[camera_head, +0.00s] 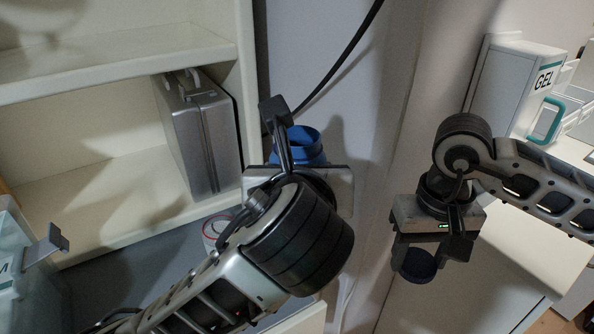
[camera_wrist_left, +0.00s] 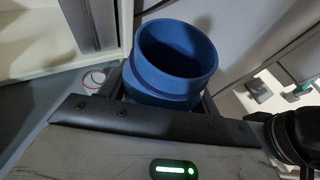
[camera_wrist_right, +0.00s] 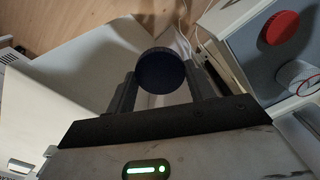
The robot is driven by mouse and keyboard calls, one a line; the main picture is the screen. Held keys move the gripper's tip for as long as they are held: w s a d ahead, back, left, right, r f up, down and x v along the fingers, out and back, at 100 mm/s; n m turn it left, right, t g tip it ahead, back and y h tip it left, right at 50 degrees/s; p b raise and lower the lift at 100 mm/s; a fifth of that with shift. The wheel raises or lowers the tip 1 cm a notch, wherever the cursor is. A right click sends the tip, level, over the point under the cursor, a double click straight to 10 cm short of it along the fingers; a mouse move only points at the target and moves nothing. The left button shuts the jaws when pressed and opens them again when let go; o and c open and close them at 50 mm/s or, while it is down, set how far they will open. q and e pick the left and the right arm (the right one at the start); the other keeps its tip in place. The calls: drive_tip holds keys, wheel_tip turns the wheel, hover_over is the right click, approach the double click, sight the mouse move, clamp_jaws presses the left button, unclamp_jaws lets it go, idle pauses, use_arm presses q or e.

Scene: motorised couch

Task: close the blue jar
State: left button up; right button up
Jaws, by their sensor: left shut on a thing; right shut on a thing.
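The blue jar (camera_head: 303,146) is an open cylinder with no lid on its mouth. My left gripper (camera_head: 290,150) is shut on it; the left wrist view shows the jar (camera_wrist_left: 176,62) between the fingers, its hollow inside visible. In the head view my left arm hides its lower part. My right gripper (camera_head: 428,256) is shut on a dark blue round lid (camera_head: 416,266), held to the right of the jar and lower in the picture, well apart from it. The lid (camera_wrist_right: 161,71) also shows between the fingers in the right wrist view.
A cream shelf (camera_head: 120,64) with a grey metal case (camera_head: 200,130) stands at the left. A translucent bin (camera_head: 28,270) is at the lower left. A white GEL dispenser (camera_head: 515,85) stands at the upper right. A red round thing (camera_wrist_right: 282,28) shows in the right wrist view.

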drive_tip(key=w+a+r+n, duration=0.1)
drive_tip(key=w+a+r, duration=0.15)
drive_tip(key=r, duration=0.65)
drive_tip(key=w+a+r+n, duration=0.1)
drive_tip(key=a+r, duration=0.2)
drive_tip(key=r, duration=0.6)
drive_tip(key=a+r+m, duration=0.4)
drive_tip(key=a+r, duration=0.5)
drive_tip(key=a, duration=0.4)
drive_tip(key=shift+r, duration=0.4)
drive_tip(key=shift+s, duration=0.1)
wheel_tip(320, 180, down, 4)
